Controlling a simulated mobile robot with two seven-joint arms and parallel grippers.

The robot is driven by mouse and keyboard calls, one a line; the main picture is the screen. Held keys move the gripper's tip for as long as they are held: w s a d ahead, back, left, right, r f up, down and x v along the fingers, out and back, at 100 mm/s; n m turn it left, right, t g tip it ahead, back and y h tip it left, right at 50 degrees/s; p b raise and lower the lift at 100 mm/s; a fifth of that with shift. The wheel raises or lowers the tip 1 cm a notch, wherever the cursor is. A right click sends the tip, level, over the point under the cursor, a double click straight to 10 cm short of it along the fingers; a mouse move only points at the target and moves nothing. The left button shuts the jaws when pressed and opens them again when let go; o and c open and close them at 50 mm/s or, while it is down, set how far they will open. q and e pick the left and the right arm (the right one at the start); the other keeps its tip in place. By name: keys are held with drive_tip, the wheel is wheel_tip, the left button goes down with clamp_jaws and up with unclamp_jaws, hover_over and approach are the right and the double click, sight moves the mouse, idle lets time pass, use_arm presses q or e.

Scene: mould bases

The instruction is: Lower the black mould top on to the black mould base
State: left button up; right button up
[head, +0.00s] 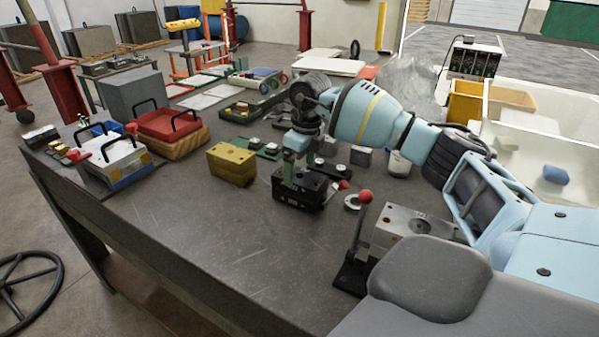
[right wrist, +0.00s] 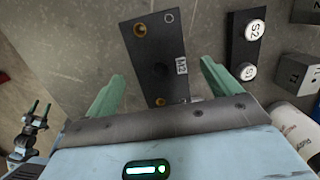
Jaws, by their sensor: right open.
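A black mould block (head: 298,196) stands on the grey workbench under my right gripper (head: 301,176). In the right wrist view the black block (right wrist: 160,48) shows a flat top with brass-coloured holes, a pale ring and a small white label. The open green fingers of my right gripper (right wrist: 163,76) lie to either side of its near end, with a gap to each side. I cannot tell whether this block is the base alone or the top resting on the base.
A yellow block (head: 231,164) stands left of the black block. A red-knobbed lever (head: 362,225) and a grey metal block (head: 408,230) stand to the right. Red (head: 168,124) and white (head: 112,157) handled moulds are at the left. The bench front is clear.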

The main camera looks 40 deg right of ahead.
drive_tip(key=shift+s+d+r, duration=0.1)
drive_tip(key=shift+s+r, duration=0.1)
drive_tip(key=shift+r, duration=1.15)
drive_tip(key=shift+s+r, duration=0.15)
drive_tip(key=shift+r, duration=1.15)
drive_tip(key=shift+f, duration=0.1)
